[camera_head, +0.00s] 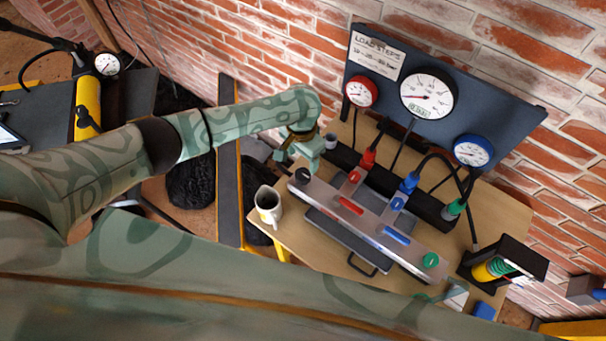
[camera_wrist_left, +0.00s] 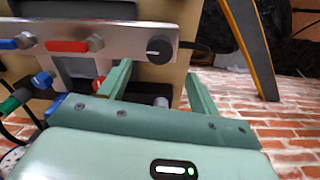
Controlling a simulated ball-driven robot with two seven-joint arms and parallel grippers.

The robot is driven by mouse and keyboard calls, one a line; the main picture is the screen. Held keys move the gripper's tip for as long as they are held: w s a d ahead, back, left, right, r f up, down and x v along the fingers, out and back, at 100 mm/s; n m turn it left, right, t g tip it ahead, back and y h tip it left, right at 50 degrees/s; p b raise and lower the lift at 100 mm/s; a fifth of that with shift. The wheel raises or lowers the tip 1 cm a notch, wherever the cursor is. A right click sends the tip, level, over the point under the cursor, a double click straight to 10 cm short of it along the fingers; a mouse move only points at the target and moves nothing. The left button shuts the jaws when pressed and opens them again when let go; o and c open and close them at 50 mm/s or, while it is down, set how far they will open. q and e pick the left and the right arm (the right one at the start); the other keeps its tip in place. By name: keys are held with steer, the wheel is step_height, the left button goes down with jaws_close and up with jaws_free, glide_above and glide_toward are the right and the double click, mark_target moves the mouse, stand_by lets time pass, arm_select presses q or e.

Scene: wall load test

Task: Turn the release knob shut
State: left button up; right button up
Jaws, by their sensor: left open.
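A round black knob with a pale mark (camera_head: 302,174) sits at the left end of a long metal manifold bar (camera_head: 330,197). In the left wrist view the same black knob (camera_wrist_left: 159,50) is on the bar, just beyond the fingertips. My left gripper (camera_head: 298,158) is open and empty beside that end of the bar. In the left wrist view the two green fingers (camera_wrist_left: 158,72) stand apart, with the knob ahead in the gap between them. I see no contact with the knob. My right gripper does not show.
The bar carries a red lever (camera_head: 351,205) and a blue lever (camera_head: 397,236). Behind it a dark gauge panel (camera_head: 480,100) stands against the brick wall, with hoses below. A mug (camera_head: 268,205) is at the table's left edge. A black holder with a green spring (camera_head: 497,266) is at right.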

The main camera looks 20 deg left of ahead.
mark_target(303, 174)
arm_select(q)
step_height(303, 174, down, 8)
steer(key=b, duration=0.3)
steer(key=shift+f, duration=0.2)
steer(key=c, duration=1)
